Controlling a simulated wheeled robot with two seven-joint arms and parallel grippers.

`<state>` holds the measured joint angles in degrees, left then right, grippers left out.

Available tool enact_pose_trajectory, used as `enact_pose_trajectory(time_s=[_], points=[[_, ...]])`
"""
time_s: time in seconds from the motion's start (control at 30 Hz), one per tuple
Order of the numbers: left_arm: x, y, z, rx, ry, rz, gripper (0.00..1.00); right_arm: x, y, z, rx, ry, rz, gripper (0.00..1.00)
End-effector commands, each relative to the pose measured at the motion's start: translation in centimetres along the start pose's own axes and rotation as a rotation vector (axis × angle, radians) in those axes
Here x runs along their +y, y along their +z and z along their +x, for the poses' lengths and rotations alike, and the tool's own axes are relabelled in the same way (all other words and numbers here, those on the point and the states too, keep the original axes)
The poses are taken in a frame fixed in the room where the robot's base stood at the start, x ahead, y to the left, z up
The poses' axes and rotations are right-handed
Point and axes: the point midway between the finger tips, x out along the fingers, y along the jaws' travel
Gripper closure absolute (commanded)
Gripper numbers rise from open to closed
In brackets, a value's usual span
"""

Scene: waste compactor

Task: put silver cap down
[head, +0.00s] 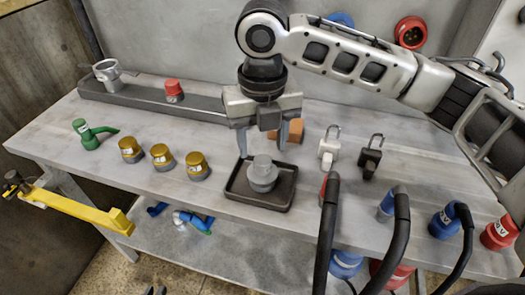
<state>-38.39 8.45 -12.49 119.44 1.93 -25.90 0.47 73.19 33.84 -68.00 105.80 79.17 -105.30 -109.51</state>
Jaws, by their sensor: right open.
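The silver cap (263,174) stands upright in the small black tray (240,195) near the front of the workbench. My right gripper (262,145) points down just above the cap, its fingers spread apart. The fingertips are at or above the cap's top, one on either side, and nothing shows between them. I cannot tell whether a finger touches it. My left gripper is not in view.
Several yellow-topped caps (162,157) and a green valve (92,135) stand to the left. A white padlock (329,150) and a black padlock (370,158) stand right of the tray. An orange block (292,130) is behind it. Dark curved tubes (327,235) rise in front.

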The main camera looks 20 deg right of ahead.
Motion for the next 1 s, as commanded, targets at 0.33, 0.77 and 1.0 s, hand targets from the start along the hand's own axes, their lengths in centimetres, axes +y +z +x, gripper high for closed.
enact_pose_trajectory(time_s=[0.33,0.77,1.0], points=[[0.0,-0.1,-0.1,-0.003,-0.002,0.004,0.85,0.1,0.1,-6.7,-0.001,0.001,0.000,0.48],[0.0,-0.2,-0.1,-0.002,-0.002,0.006,0.85,0.0,0.0,-7.9,0.001,0.000,0.000,0.48],[-0.1,-0.3,-0.1,0.000,-0.003,0.006,0.85,0.0,0.0,-7.9,0.001,0.000,0.000,0.48]])
